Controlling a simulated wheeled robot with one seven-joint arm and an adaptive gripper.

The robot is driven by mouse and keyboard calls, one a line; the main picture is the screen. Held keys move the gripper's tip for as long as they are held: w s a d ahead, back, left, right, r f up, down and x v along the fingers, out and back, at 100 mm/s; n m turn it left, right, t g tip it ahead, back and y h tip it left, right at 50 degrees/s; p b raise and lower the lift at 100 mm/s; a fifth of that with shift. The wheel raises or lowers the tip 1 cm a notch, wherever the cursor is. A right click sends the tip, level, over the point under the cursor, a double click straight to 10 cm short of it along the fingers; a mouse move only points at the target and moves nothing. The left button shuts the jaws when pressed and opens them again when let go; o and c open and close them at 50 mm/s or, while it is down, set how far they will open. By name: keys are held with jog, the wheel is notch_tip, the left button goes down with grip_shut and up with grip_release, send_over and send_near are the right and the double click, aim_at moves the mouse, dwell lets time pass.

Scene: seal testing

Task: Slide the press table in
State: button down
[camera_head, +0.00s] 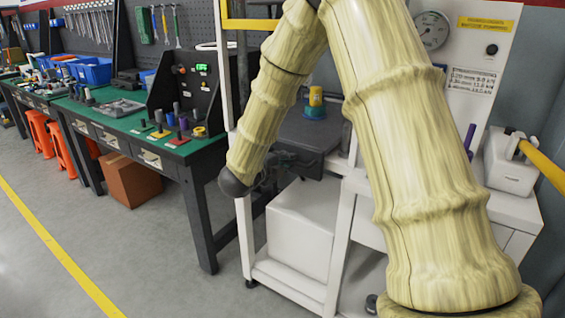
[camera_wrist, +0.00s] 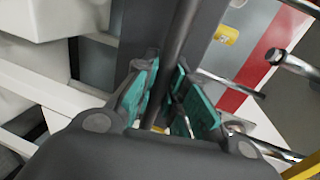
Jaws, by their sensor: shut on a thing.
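The press table (camera_head: 312,133) is a dark grey slab on the white press frame, partly hidden behind my arm. A small part with a yellow top and a blue-green base (camera_head: 315,104) stands on it. My gripper (camera_head: 278,163) is low at the slab's front left side, mostly hidden by its own wrist. In the wrist view, my gripper (camera_wrist: 172,98) has its teal finger pads on both sides of a dark round bar (camera_wrist: 182,32), shut on it. The bar runs beside a grey surface, and it looks like the table's handle. Its ends are hidden.
A white box (camera_head: 302,225) sits on the frame's lower shelf. A green-topped workbench (camera_head: 130,122) with tools stands to the left. A gauge panel (camera_head: 476,60) and a white device with a yellow lever (camera_head: 512,160) are at right. The floor at front left is clear.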

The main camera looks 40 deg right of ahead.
jog(key=shift+d+r, duration=0.1)
jog(key=shift+d, duration=0.1)
jog(key=c, duration=1.8)
grip_release()
jog(key=shift+c, duration=0.2)
jog(key=o, duration=0.4)
jog(key=shift+w+d, duration=0.1)
jog(key=shift+d, duration=0.05)
jog(key=shift+a, duration=0.25)
jog(key=v, duration=1.2)
